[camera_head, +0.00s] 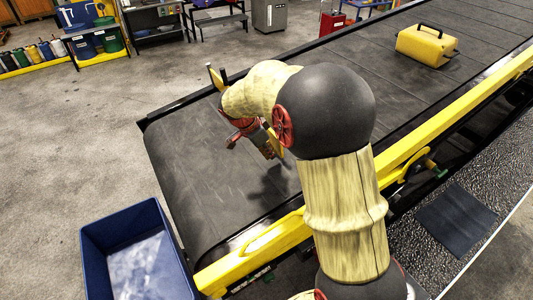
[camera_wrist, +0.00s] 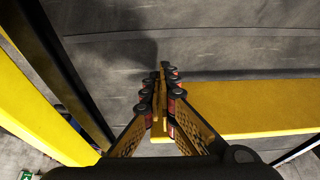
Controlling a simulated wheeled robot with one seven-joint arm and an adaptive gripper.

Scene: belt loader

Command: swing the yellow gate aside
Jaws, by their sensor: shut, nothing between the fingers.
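The yellow gate is a flat bar. In the wrist view the bar (camera_wrist: 250,120) reaches in from the right and ends near the picture's middle, by my fingers. In the head view one piece of the gate (camera_head: 276,143) shows beside my gripper and another piece stands at the belt's far edge; my wrist hides the stretch between. My gripper (camera_wrist: 162,72) is shut and empty, its fingertips together over the dark belt. In the head view my gripper (camera_head: 236,137) hangs low over the belt. I cannot tell whether the fingers touch the gate.
The dark belt (camera_head: 190,165) is bare around my gripper. A yellow case (camera_head: 427,45) with a black handle lies farther up the belt. A yellow rail (camera_head: 430,137) runs along the near side. A blue bin (camera_head: 103,232) stands off the belt's end, lower left.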

